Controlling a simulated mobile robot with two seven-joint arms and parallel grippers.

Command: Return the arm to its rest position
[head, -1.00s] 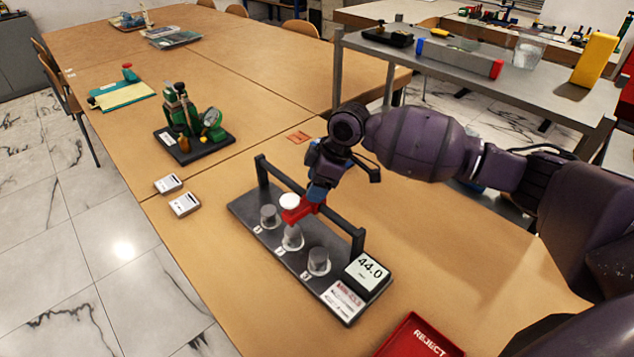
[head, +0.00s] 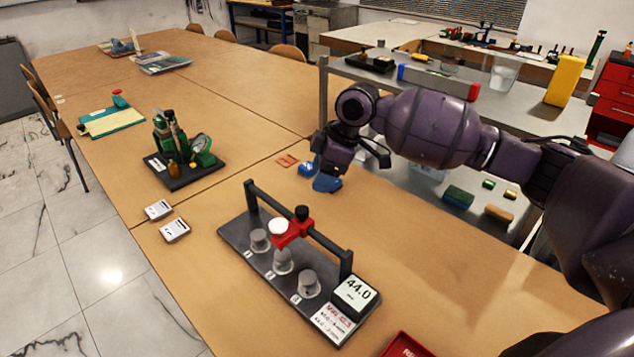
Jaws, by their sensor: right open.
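My right arm reaches in from the right, and its dark gripper with blue fingers (head: 322,178) is above the table behind the gauge rig, open and apart from the rig. The gauge rig (head: 235,238) is a dark base with a black rail. A red slider (head: 293,232) with a black knob sits on the rail. Several grey cylinders stand on the base, one of them at the middle station (head: 283,262). My left gripper is not in view.
A red reject tray (head: 405,346) is at the front edge of the picture. Two small white boxes (head: 174,231) lie left of the rig. A green device on a black board (head: 180,170) stands farther back. A grey shelf (head: 440,85) is behind my arm. Table right of the rig is clear.

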